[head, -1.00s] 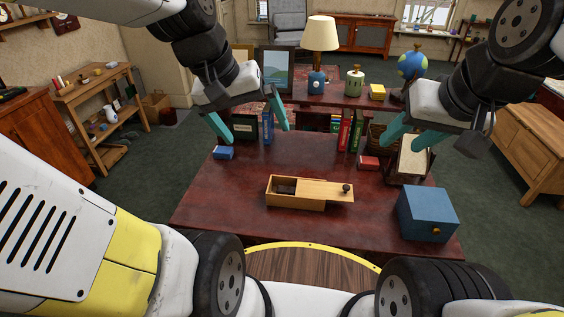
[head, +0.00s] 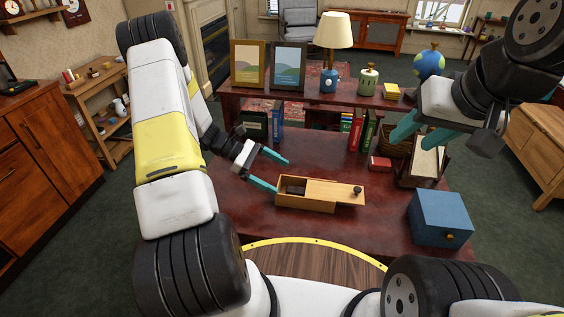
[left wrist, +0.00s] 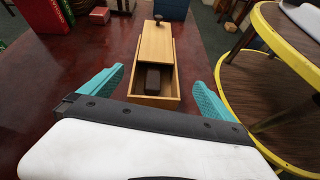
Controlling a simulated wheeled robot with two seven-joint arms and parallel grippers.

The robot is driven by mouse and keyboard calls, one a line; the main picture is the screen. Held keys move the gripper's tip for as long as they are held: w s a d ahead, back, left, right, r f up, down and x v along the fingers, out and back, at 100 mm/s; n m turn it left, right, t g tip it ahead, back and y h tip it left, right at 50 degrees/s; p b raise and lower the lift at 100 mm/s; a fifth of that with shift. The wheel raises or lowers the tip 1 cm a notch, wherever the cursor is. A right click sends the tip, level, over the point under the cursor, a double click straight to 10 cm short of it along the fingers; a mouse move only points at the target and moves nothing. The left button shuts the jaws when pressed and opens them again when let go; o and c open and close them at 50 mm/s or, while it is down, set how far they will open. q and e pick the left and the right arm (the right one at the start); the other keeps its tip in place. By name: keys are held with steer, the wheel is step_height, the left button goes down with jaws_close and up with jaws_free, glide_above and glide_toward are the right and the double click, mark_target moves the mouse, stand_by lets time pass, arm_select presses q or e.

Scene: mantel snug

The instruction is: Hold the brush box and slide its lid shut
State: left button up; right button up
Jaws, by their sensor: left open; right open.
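The brush box (head: 292,204) is a pale wooden box lying on the dark red table, its left end open. Its lid (head: 335,191) is slid out past the right end and bears a dark knob (head: 358,190). A dark brush (left wrist: 153,78) lies inside, seen through the open part. My left gripper (head: 279,174) is open at the box's left end, its teal fingers on either side of that end but apart from it. In the left wrist view the box (left wrist: 155,101) lies ahead between the fingers. My right gripper (head: 412,136) is open and empty above the table's right side.
A blue box (head: 440,218) with a knob stands at the table's right front. A small red box (head: 380,163) and a cream-topped stand (head: 428,163) are at the right back. Books (head: 277,127) stand at the back left. The table (head: 235,215) is clear around the brush box.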

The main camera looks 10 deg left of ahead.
mark_target(296, 190)
arm_select(q)
steer(key=f, duration=0.1)
steer(key=f+n, duration=0.1)
steer(key=f, duration=0.1)
steer(key=shift+w+f+n+t+h, duration=0.25)
steer(key=shift+f+n+t+h, duration=0.05)
steer(key=shift+h, duration=0.1)
steer(key=shift+x, duration=3.8)
steer(key=c, duration=1.4)
steer(key=shift+c, duration=0.2)
